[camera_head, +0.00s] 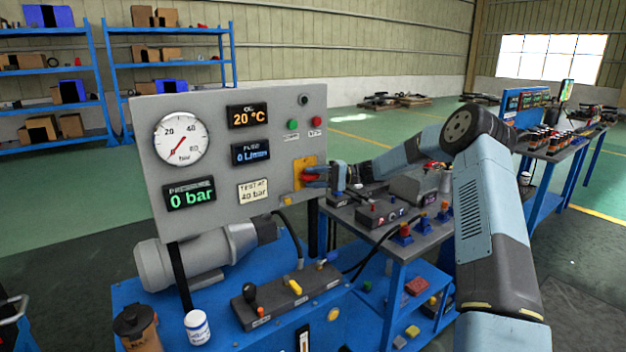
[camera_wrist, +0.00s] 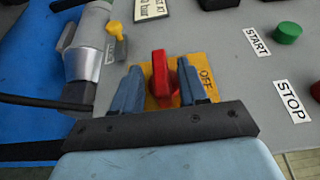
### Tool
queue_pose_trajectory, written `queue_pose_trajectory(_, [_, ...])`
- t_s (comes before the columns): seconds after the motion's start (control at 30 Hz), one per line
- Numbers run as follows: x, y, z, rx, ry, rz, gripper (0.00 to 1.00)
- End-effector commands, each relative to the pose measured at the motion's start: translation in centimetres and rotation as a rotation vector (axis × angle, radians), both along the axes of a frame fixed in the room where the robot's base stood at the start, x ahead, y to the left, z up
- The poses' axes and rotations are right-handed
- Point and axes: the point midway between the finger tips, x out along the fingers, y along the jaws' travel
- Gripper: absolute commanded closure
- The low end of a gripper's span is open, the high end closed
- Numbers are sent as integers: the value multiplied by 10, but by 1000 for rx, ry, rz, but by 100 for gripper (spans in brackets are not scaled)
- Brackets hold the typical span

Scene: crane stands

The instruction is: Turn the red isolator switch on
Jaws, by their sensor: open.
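The red isolator switch (camera_wrist: 160,76) sits on a yellow plate (camera_wrist: 202,72) on the grey control panel. In the wrist view its handle stands between the two blue fingers of my gripper (camera_wrist: 158,88), with the fingers apart on either side. The label OFF shows on the plate to the right of the handle; any other label is hidden. In the head view the switch (camera_head: 309,174) is at the panel's lower right, partly covered by my gripper (camera_head: 318,174). I cannot tell whether either finger touches the handle.
Green START (camera_wrist: 287,32) and red STOP (camera_wrist: 315,90) buttons are beside the switch. The panel (camera_head: 230,110) carries a gauge and displays, with PRESSURE at 0 bar. A motor (camera_head: 190,258) is below. A tool table (camera_head: 385,225) stands right of the panel, under my arm.

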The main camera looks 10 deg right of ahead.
Motion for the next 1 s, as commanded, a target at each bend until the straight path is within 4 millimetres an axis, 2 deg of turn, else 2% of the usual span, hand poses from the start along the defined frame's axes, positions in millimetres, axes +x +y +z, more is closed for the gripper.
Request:
queue_pose_trajectory(0.17, [3, -25, -1, -1, 1, -4, 57])
queue_pose_trajectory(0.6, [14, -107, -4, -1, 0, -3, 57])
queue_pose_trajectory(0.8, [16, -128, -4, 0, 2, -3, 57])
queue_pose_trajectory(1.0, [17, -134, -4, -1, 2, -2, 57])
